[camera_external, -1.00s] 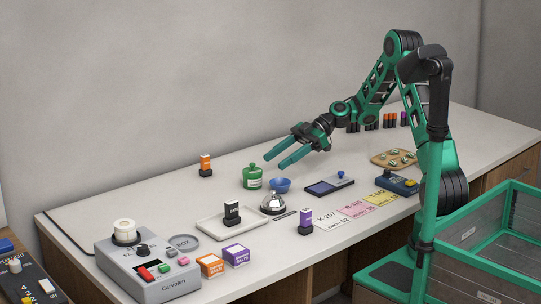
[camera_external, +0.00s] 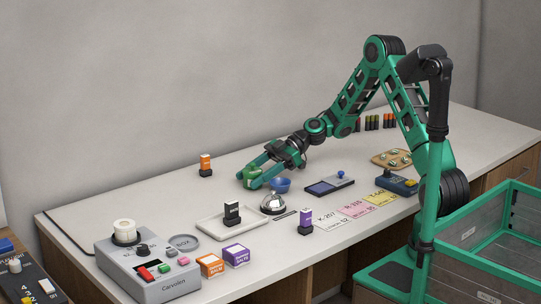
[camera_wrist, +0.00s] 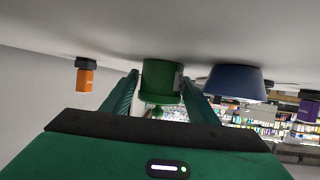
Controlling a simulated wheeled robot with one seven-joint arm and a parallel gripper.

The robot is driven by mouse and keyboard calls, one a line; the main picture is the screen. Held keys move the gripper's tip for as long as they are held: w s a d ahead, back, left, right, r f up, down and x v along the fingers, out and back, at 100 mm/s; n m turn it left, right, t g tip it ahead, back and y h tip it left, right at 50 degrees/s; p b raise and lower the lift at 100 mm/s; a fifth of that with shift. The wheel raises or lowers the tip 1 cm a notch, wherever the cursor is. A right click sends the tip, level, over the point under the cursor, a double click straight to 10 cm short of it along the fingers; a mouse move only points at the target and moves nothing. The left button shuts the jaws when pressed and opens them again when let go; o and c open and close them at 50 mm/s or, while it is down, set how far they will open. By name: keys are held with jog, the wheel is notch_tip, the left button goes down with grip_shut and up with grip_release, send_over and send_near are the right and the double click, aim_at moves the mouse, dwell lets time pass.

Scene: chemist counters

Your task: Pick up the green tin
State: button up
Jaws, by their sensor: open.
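The green tin (camera_external: 252,172) stands on the counter, left of the blue bowl. My gripper (camera_external: 252,180) is low over the counter at the tin, its two fingers open with one on each side of it. In the wrist view the green tin (camera_wrist: 160,82) shows upside down between the fingertips of my gripper (camera_wrist: 158,88). I cannot tell whether either finger touches the tin. The fingers partly hide the tin in the external view.
The blue bowl (camera_external: 281,185) stands close to the right of the tin, beside the right finger in the wrist view. A silver bell (camera_external: 273,204) and a tray (camera_external: 212,230) are in front.

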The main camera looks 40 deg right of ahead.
jog(key=c, duration=0.9)
